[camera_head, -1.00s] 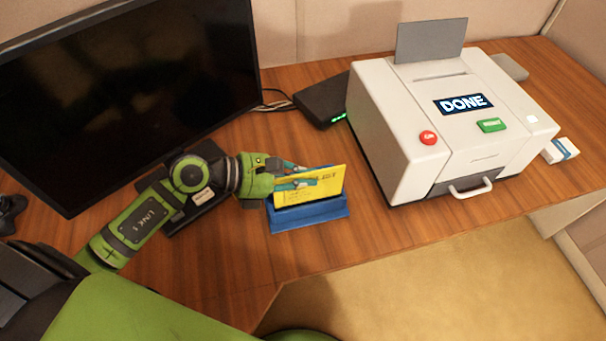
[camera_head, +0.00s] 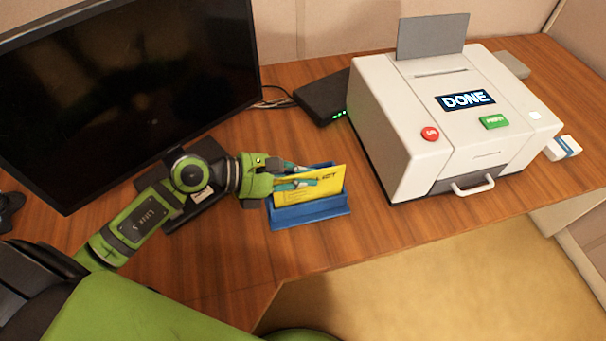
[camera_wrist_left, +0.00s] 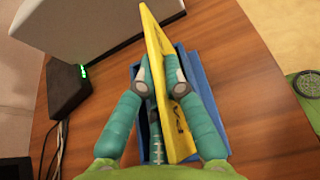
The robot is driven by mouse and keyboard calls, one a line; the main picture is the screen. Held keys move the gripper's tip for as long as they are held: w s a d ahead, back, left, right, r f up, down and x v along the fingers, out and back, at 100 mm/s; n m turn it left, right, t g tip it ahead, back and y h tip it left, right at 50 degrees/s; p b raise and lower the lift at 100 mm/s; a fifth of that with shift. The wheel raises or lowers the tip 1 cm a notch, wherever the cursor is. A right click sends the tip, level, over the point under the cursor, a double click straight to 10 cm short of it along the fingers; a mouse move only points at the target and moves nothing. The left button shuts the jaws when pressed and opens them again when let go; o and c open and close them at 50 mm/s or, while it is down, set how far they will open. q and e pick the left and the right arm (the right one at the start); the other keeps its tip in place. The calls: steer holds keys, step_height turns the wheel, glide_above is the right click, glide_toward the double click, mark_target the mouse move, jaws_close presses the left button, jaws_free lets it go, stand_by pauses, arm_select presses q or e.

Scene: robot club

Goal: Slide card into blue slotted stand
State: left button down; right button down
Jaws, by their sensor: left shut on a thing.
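The yellow card (camera_head: 318,188) stands at a slight tilt over the blue slotted stand (camera_head: 312,211), its lower edge hidden behind the stand's front wall. My left gripper (camera_head: 306,180) comes in from the left and is shut on the card. In the left wrist view, its teal fingers (camera_wrist_left: 163,77) press the card (camera_wrist_left: 183,125) from both sides. The blue stand (camera_wrist_left: 206,105) shows on both sides of the card there. Whether the card's lower edge touches the slot bottom cannot be seen. My right gripper is not in view.
A white printer (camera_head: 415,135) reading "DONE" stands to the right of the stand. A black box (camera_head: 322,97) with green lights sits behind, and a large monitor (camera_head: 125,90) stands at the left. The wooden desk (camera_head: 232,245) is clear in front of the stand.

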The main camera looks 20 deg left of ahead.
arm_select(q)
steer(key=shift+f+b, duration=1.05)
steer(key=shift+f, duration=0.2)
stand_by(0.4)
steer(key=c, duration=1.3)
jaws_free()
steer(key=shift+o, duration=0.2)
steer(key=o, duration=0.4)
step_height(320, 180, up, 7)
steer(key=p, duration=0.6)
